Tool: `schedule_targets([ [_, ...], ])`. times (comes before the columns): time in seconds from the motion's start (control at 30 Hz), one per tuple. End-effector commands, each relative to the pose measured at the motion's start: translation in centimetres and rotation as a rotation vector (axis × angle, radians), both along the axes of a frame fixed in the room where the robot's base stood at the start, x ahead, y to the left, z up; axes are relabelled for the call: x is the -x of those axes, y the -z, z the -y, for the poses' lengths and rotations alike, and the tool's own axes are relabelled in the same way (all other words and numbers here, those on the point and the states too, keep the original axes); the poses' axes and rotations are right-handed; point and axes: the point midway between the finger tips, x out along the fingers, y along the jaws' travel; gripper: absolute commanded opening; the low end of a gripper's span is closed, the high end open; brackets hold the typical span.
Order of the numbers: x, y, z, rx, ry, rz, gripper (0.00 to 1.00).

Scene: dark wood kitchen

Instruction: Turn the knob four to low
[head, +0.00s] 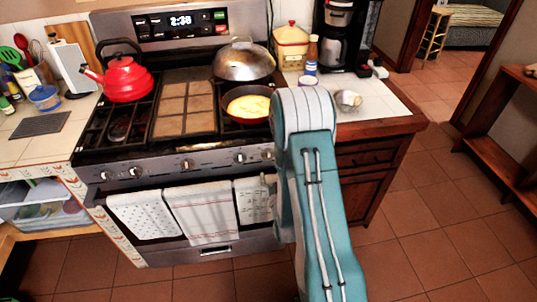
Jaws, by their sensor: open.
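The stove's front panel (215,161) carries a row of several round metal knobs. The fourth knob from the left (240,157) is on the right part of the panel, and one more knob (268,154) sits to its right, close to my arm. Their exact pointer settings are too small to read. My teal arm stands in front of the stove's right end and covers part of it. My gripper is not visible in the head view, so its place relative to the knobs cannot be told.
A red kettle (125,80), a pan with yellow food (248,105) and a domed lid (244,61) are on the stove top. Towels (205,216) hang on the oven handle below the knobs. A counter with a coffee maker (339,33) is at right.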

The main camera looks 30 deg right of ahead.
Motion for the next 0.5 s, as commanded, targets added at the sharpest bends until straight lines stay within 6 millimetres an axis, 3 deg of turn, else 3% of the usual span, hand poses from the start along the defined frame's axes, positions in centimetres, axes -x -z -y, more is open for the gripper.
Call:
schedule_targets([
  [0.23, -0.3, 0.5, 0.4, 0.008, 0.006, 0.032, 0.82],
  [0.5, -4.7, 0.5, 1.7, 0.008, 0.006, 0.033, 0.82],
])
